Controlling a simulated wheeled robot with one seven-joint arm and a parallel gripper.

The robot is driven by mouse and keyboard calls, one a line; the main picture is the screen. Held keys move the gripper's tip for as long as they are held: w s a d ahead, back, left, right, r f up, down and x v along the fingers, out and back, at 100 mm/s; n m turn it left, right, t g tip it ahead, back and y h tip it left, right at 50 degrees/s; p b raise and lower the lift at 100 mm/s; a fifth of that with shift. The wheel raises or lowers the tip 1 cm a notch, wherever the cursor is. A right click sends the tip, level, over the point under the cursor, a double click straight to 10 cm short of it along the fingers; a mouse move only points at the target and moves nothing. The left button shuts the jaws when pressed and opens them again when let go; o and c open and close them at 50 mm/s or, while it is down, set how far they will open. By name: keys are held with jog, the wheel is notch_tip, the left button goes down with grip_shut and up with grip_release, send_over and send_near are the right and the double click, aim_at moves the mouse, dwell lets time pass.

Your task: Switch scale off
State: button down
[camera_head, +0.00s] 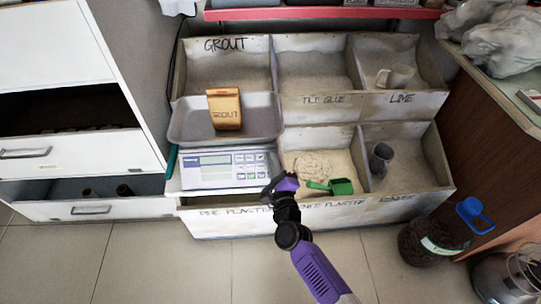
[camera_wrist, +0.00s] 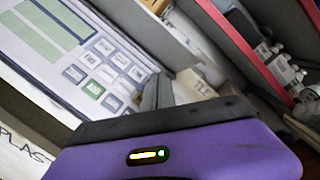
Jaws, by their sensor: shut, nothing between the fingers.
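The scale has a white front panel (camera_head: 205,178) with a display strip and several buttons, low in the middle left of the head view.
Labelled bins surround the scale, with powder and a green scoop (camera_head: 341,186) to the right. A blue-capped jar (camera_head: 436,240) is on the floor. Drawers (camera_head: 80,150) stand left.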

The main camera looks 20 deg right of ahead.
jog(key=shift+s+r, duration=0.2)
jog(key=shift+s, duration=0.05)
jog(key=shift+a, duration=0.1)
jog(key=s+a+r+p, duration=0.1)
jog(key=s+r+p, duration=0.3)
jog(key=p, duration=0.1)
jog(key=shift+a+r, duration=0.15)
dwell(0.3)
dwell(0.4)
